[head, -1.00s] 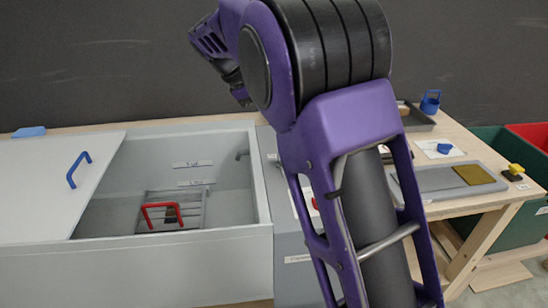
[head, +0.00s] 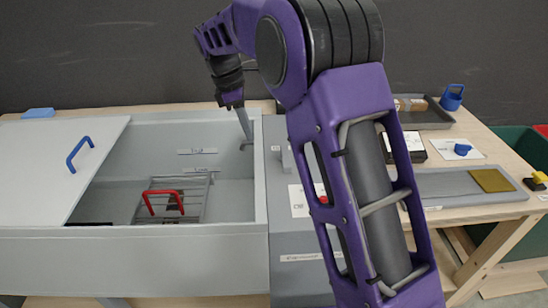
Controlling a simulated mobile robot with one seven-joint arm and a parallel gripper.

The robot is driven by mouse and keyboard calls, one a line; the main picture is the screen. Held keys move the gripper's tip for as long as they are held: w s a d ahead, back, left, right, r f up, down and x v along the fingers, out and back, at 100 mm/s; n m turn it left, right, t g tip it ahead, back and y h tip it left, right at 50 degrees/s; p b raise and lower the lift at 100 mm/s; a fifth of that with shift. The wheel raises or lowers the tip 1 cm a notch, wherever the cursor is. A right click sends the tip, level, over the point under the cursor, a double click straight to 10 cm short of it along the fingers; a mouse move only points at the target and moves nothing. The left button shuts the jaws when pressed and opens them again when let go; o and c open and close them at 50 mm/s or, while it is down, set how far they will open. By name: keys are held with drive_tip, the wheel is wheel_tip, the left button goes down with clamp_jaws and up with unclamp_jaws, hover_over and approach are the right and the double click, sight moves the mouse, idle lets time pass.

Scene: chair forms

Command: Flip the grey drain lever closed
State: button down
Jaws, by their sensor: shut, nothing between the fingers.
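My gripper (head: 233,100) hangs from the purple arm above the back right corner of the open tank (head: 262,185). Its fingers are shut with nothing seen between them. A slim grey bar (head: 243,124) slants down just below the hand; I cannot tell if it is part of the gripper or the drain lever. A small grey fitting (head: 247,145), possibly the lever's base, is at its lower end by the tank's right wall. Whether the gripper touches it is unclear.
A white lid (head: 50,165) with a blue handle (head: 80,153) covers the tank's left part. A wire rack with a red handle (head: 163,195) sits inside. A grey control box (head: 290,245) adjoins on the right, beyond it a wooden table with a grey tray (head: 450,184).

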sight(286, 158)
drive_tip(key=b+x, duration=0.2)
drive_tip(key=x, duration=0.8)
drive_tip(key=shift+d+f, duration=0.25)
drive_tip(key=shift+f, duration=0.05)
drive_tip(key=shift+d+r, duration=0.25)
drive_tip(key=shift+d, duration=1)
drive_tip(key=shift+d+b, duration=0.3)
drive_tip(key=shift+d, duration=0.3)
